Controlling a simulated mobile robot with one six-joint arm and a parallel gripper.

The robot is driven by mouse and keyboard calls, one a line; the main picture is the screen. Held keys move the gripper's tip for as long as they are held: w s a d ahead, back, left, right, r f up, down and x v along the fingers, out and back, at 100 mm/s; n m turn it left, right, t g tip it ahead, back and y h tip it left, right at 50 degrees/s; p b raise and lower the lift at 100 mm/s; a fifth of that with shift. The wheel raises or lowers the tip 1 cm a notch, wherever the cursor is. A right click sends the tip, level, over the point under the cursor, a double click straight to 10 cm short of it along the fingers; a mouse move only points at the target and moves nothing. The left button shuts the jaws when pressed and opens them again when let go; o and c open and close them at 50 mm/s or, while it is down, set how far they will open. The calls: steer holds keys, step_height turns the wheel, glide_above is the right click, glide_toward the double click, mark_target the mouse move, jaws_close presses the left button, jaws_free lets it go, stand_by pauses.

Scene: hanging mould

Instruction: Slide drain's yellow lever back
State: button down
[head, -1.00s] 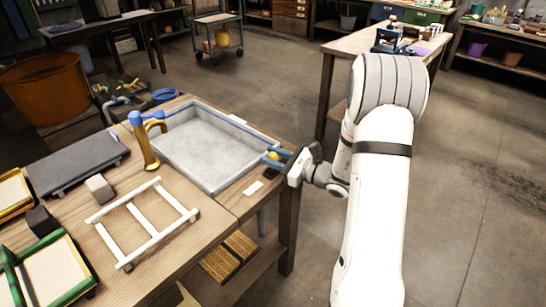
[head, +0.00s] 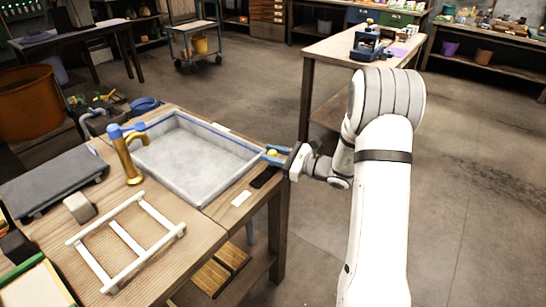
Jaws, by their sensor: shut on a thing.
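The grey drain basin (head: 198,160), with a blue strip along its rim, is set in the wooden bench. The small yellow lever end (head: 271,153) shows just beyond the basin's right corner. My arm reaches in from the right.
A brass tap (head: 127,152) with a blue top stands at the basin's left. A white frame (head: 126,240) lies on the bench in front. A white label (head: 241,198) and a dark patch (head: 265,177) lie near the right edge. Open floor lies to the right.

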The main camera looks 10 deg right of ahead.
steer(key=shift+w+d+r+t, duration=0.2)
steer(key=shift+w+d+t, duration=0.05)
steer(key=shift+d+t, duration=0.1)
steer(key=c, duration=1.3)
jaws_free()
steer(key=shift+f, duration=0.1)
steer(key=shift+o, duration=0.8)
steer(key=shift+s+a, duration=0.1)
steer(key=v, duration=0.7)
steer(key=shift+s+d, duration=0.2)
steer(key=shift+d, duration=0.15)
